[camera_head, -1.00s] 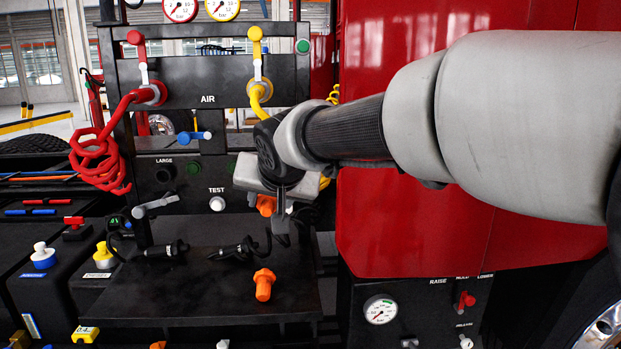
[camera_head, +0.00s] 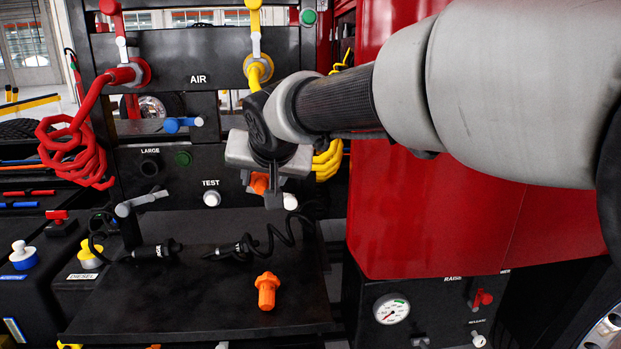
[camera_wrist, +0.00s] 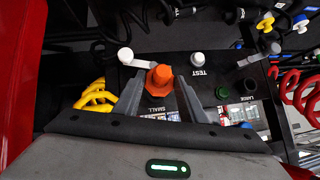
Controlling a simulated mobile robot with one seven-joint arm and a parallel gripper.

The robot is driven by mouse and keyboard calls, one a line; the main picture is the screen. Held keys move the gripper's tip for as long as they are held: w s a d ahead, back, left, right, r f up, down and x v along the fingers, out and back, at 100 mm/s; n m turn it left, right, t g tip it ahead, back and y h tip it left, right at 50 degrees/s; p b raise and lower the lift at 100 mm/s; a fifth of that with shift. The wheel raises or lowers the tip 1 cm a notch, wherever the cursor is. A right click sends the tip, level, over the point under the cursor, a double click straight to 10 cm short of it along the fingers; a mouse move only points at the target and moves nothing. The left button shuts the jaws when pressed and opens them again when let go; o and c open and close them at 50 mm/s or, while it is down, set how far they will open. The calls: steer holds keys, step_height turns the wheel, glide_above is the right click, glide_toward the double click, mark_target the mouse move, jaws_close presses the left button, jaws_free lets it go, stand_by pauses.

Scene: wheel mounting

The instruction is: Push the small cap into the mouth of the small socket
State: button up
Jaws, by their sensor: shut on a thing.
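The orange cap (camera_wrist: 160,77) is between the fingertips of my gripper (camera_wrist: 162,84), which is shut on it, in the wrist view. In the head view part of the cap (camera_head: 259,184) shows beneath my gripper (camera_head: 266,190), in front of the black panel. The "SMALL" label (camera_wrist: 156,109) shows beside the cap in the wrist view. The small socket's mouth is not visible; the cap and fingers cover that area. I cannot tell whether the cap is in the socket or only in front of it. A second orange cap (camera_head: 267,291) lies on the black shelf.
A "LARGE" socket (camera_head: 150,166) and white TEST button (camera_head: 212,199) are on the panel, left of my gripper. Yellow coiled hose (camera_head: 328,160) hangs close on the right, by the red body panel (camera_head: 430,225). Black coiled cables (camera_head: 245,248) lie on the shelf (camera_head: 190,305).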

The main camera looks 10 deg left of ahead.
steer(key=shift+f+b, duration=0.15)
steer(key=shift+b, duration=0.2)
steer(key=shift+w+a, duration=0.1)
steer(key=shift+w, duration=0.05)
steer(key=w, duration=0.2)
steer(key=shift+w+a, duration=0.3)
steer(key=shift+w+a+r, duration=0.1)
steer(key=shift+w+a, duration=0.05)
steer(key=shift+w, duration=0.5)
steer(key=shift+w+a+r, duration=0.1)
steer(key=shift+w+a, duration=0.05)
steer(key=shift+w, duration=0.5)
steer(key=shift+w+a, duration=0.1)
steer(key=shift+w, duration=0.3)
steer(key=shift+w+a+p, duration=0.15)
steer(key=shift+w+p, duration=0.25)
steer(key=shift+w, duration=0.35)
steer(key=shift+w+r, duration=0.1)
steer(key=shift+w+a, duration=0.1)
steer(key=shift+w, duration=0.2)
